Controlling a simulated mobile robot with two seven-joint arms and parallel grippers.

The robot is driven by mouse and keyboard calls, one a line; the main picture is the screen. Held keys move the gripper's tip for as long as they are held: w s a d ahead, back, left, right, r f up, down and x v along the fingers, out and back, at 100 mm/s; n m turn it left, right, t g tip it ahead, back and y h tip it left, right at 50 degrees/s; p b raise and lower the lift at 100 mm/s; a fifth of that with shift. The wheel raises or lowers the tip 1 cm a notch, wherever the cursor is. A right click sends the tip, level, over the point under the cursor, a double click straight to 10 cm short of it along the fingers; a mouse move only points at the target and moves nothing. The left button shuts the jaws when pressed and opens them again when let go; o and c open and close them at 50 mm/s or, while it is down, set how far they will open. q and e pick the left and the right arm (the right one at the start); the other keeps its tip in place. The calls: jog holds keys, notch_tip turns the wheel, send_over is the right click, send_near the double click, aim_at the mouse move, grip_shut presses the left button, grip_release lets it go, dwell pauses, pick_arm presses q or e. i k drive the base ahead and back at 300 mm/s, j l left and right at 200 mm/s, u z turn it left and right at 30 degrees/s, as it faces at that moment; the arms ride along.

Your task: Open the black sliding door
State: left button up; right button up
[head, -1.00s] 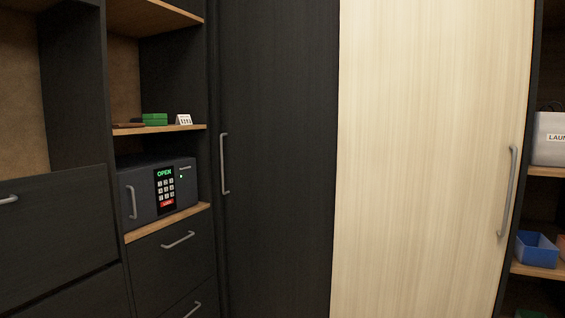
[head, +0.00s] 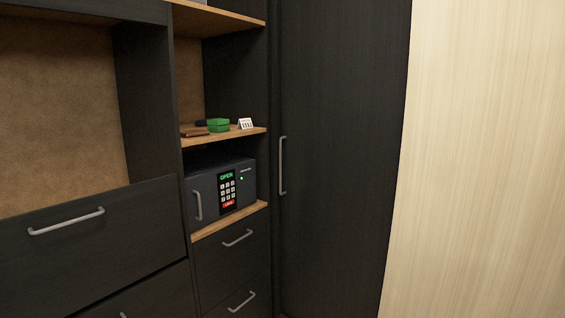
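The black sliding door (head: 340,160) stands right of centre in the head view, a tall dark wood-grain panel. Its vertical silver handle (head: 282,166) is on the door's left side, close to the shelf unit. The door's left edge sits against the shelf unit, and its right edge meets a pale wood door panel (head: 480,160). Neither of my grippers shows in the head view.
Below and left are black drawers (head: 90,235) with silver handles.

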aim_at(344, 64)
jog(key=i+j+z, duration=0.1)
jog(key=i, duration=0.45)
jog(key=i+j+z, duration=0.1)
jog(key=i, duration=0.4)
jog(key=i+j+z, duration=0.1)
jog(key=i+j, duration=0.15)
jog(key=i, duration=0.3)
